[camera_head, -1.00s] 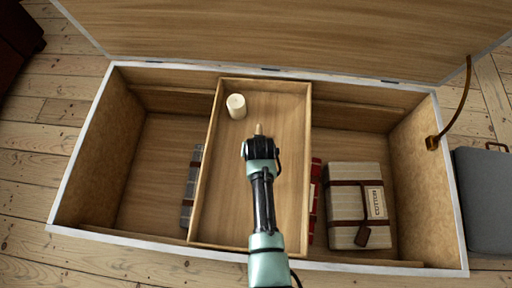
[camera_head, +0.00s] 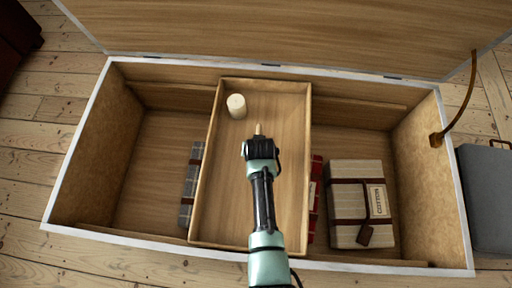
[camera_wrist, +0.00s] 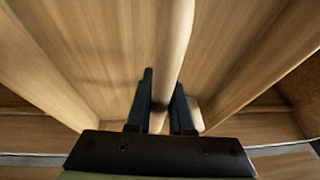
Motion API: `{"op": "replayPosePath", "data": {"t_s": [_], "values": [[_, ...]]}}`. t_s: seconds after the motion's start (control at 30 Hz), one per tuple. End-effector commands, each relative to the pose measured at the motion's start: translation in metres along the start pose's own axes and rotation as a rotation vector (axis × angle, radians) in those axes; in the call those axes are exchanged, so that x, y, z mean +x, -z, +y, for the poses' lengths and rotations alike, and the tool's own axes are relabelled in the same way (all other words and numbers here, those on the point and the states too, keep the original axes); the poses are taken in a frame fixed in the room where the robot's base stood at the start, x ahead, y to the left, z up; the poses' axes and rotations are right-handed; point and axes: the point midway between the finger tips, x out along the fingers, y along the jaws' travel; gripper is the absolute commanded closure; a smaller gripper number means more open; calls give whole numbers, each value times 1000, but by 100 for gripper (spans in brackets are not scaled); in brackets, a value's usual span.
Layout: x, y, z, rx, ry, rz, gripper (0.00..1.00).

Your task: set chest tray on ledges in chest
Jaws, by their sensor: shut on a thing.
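The open chest (camera_head: 69,170) has a pale rim and wooden inner walls. A rear ledge (camera_head: 360,105) and a front ledge (camera_head: 350,262) run along its long walls. The chest tray (camera_head: 225,190), a long shallow wooden box, lies crosswise over the middle of the chest, front to back. I cannot tell whether it touches the ledges. My gripper (camera_head: 259,140) is over the tray's middle, shut on its light wooden handle (camera_head: 258,129). In the wrist view the handle (camera_wrist: 172,50) runs between the dark fingers (camera_wrist: 160,105).
A cream cylinder (camera_head: 236,106) stands in the tray's far end. On the chest floor lie a grey plaid bundle (camera_head: 187,205), a red bundle (camera_head: 315,190) and a strapped cream bundle (camera_head: 345,190). A cord (camera_head: 462,105) hangs right; a grey case (camera_head: 485,200) stands outside.

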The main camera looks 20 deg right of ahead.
Motion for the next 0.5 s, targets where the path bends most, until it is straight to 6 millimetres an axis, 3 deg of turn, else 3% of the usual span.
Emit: {"op": "replayPosePath", "data": {"t_s": [0.5], "values": [[4,1,-1,-2,2,7,100]]}}
